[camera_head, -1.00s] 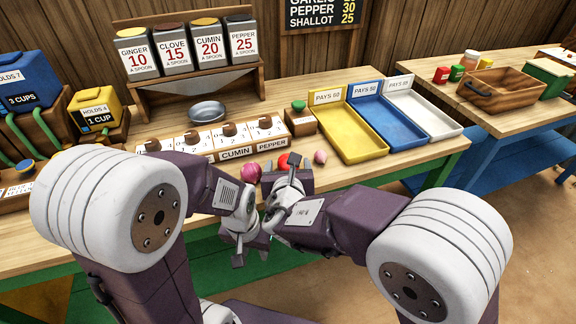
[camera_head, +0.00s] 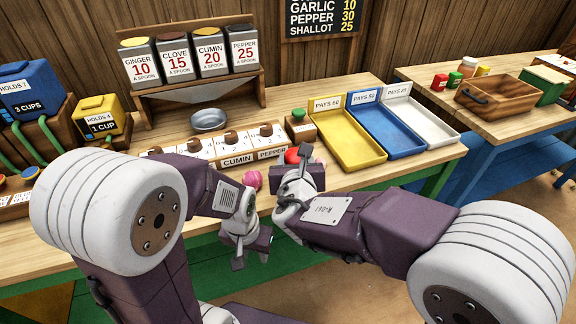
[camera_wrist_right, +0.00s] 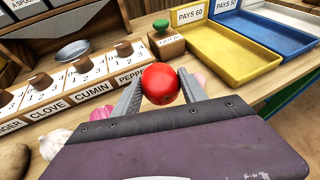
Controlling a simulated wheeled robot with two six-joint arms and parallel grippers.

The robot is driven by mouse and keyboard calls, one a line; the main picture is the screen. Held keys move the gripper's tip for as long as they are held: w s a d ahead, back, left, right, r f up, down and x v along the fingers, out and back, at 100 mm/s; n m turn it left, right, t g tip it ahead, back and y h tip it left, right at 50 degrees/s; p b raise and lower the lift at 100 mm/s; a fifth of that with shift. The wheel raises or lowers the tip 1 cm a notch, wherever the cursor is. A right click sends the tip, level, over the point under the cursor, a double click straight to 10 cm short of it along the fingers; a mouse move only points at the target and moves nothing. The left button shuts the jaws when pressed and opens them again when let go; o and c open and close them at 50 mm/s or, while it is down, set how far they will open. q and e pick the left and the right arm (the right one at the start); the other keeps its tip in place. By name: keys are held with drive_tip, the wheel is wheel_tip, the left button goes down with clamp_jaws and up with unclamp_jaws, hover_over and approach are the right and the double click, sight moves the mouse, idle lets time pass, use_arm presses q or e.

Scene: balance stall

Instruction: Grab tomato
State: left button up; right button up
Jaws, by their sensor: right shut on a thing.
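The red tomato (camera_wrist_right: 160,84) is between the two fingers of my right gripper (camera_wrist_right: 162,88) in the right wrist view, and the gripper is shut on it. In the head view the tomato (camera_head: 292,155) shows partly behind my right gripper (camera_head: 300,165). My left gripper (camera_head: 246,250) hangs at the front edge of the table in the head view, below and left of the right one. Whether its fingers are open or shut is not clear.
A pink onion (camera_head: 252,180) lies left of the right gripper. A garlic bulb (camera_wrist_right: 55,142) and a brown potato-like thing (camera_wrist_right: 12,160) lie at lower left. The yellow tray (camera_head: 350,140), blue tray (camera_head: 392,130) and white tray (camera_head: 428,122) stand to the right. A row of labelled spice counters (camera_wrist_right: 95,88) stands behind.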

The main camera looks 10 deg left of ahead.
drive_tip(key=d+r, duration=0.5)
drive_tip(key=d, duration=0.5)
drive_tip(key=shift+s+r+p, duration=0.35)
drive_tip(key=shift+s+p, duration=0.05)
drive_tip(key=shift+p, duration=0.05)
